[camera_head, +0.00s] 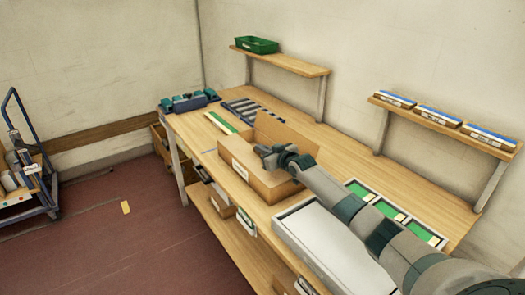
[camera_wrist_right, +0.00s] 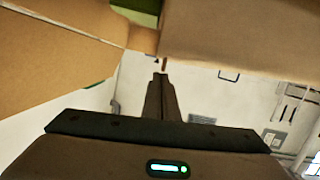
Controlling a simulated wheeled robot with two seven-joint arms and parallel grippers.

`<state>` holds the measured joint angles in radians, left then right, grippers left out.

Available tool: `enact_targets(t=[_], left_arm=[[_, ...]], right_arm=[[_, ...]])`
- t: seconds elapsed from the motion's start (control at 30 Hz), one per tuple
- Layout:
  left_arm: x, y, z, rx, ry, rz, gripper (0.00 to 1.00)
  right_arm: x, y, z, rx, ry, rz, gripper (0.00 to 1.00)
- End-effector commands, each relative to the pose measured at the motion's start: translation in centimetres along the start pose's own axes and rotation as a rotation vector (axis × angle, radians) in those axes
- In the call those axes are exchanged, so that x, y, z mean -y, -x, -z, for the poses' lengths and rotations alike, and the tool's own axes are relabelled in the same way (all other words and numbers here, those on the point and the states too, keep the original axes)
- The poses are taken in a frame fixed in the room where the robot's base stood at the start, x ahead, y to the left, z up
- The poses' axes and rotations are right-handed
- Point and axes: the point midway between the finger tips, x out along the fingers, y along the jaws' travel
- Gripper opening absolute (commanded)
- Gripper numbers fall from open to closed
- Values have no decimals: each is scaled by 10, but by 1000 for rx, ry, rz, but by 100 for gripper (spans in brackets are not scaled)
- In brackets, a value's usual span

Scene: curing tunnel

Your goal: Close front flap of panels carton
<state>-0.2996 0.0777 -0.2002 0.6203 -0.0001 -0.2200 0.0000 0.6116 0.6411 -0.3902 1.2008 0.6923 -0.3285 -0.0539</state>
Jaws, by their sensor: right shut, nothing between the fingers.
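The brown cardboard carton (camera_head: 270,187) stands on the wooden bench, with a white label on its front face. One flap (camera_head: 284,132) stands up at its far side. My right arm crosses over the carton's right part and hides some of its top, so I cannot tell how the front flap lies. My right gripper (camera_head: 262,150) is at the carton's top, shut and empty. In the right wrist view its closed fingers (camera_wrist_right: 160,92) point toward cardboard (camera_wrist_right: 235,35); more cardboard (camera_wrist_right: 50,45) fills the upper left. Contact is unclear. My left gripper is not in view.
A large pale tray (camera_head: 325,248) and green panels (camera_head: 390,210) lie right of the carton. A roller section (camera_head: 250,108) and a dark blue fixture (camera_head: 188,102) are at the bench's far left. Shelves (camera_head: 445,125) stand behind. The bench behind the carton (camera_head: 330,140) is clear.

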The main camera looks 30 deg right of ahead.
Motion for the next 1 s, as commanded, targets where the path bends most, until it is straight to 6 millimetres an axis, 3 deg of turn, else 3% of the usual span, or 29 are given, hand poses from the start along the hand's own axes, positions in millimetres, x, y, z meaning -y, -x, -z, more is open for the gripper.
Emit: enact_targets(t=[0.67,1.0], left_arm=[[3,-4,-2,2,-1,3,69],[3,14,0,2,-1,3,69]], right_arm=[[0,0,-2,1,3,-1,0],[-1,3,22,-1,3,-1,0]])
